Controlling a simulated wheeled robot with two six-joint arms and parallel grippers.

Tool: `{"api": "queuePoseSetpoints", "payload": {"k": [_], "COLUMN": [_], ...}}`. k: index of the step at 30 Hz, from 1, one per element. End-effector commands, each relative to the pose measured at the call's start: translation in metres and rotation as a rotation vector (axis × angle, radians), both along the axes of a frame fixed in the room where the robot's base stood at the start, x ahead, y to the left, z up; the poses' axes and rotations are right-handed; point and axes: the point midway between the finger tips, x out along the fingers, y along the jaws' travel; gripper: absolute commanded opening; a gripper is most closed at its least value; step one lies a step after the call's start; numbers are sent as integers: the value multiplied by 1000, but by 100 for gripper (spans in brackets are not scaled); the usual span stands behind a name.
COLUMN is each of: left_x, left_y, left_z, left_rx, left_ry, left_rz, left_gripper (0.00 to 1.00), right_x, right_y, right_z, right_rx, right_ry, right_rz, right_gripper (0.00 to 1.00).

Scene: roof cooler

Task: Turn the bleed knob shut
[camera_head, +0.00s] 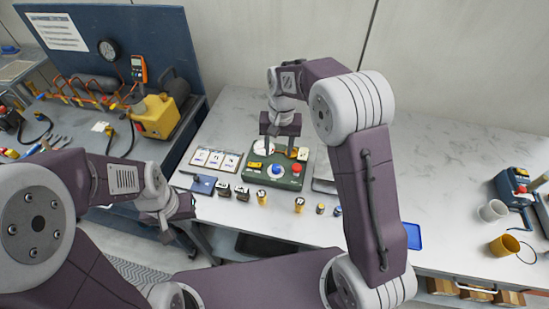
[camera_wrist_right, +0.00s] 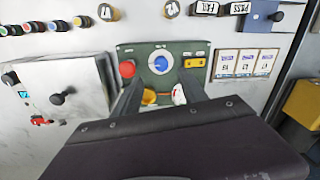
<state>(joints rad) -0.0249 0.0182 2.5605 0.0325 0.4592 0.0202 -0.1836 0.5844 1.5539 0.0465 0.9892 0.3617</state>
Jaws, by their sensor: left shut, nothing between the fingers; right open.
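A green control panel (camera_head: 289,182) stands on the bench; it also fills the centre of the right wrist view (camera_wrist_right: 143,53). It carries a blue knob on a white dial (camera_head: 276,170) (camera_wrist_right: 160,62), a red button (camera_head: 297,169) (camera_wrist_right: 127,69), a yellow part (camera_wrist_right: 150,97) and a white and red part (camera_wrist_right: 179,94). I cannot read which is the bleed knob. My right gripper (camera_head: 279,146) is open above the panel's far side, its fingers straddling the yellow and white parts in the picture; contact is unclear. My left gripper (camera_head: 190,236) is shut and empty, left of the bench's front.
Paper cards (camera_head: 215,158) lie left of the panel, and several small labelled blocks and knobs line the bench's front. A grey box with a black knob (camera_wrist_right: 65,100) stands beside the panel. A yellow can (camera_head: 157,116) stands at the left, cups (camera_head: 493,211) at the right.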

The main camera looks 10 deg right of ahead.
Motion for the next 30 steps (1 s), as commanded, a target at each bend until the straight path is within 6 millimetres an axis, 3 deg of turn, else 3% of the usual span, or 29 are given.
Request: {"api": "queuePoseSetpoints", "payload": {"k": [5,16,27,30], "left_x": [0,0,0,0], "left_y": [0,0,0,0], "left_z": [0,5,5,5], "left_rx": [0,0,0,0], "left_ry": [0,0,0,0], "left_rz": [0,0,0,0], "left_gripper": [0,0,0,0], "right_x": [0,0,1,1], "right_y": [1,3,4,4], "right_z": [-12,-80,-91,-91], "right_rx": [0,-1,0,0], "right_ry": [3,1,-2,-2], "right_rz": [0,1,1,1], "right_gripper": [50,50,50,22]}}
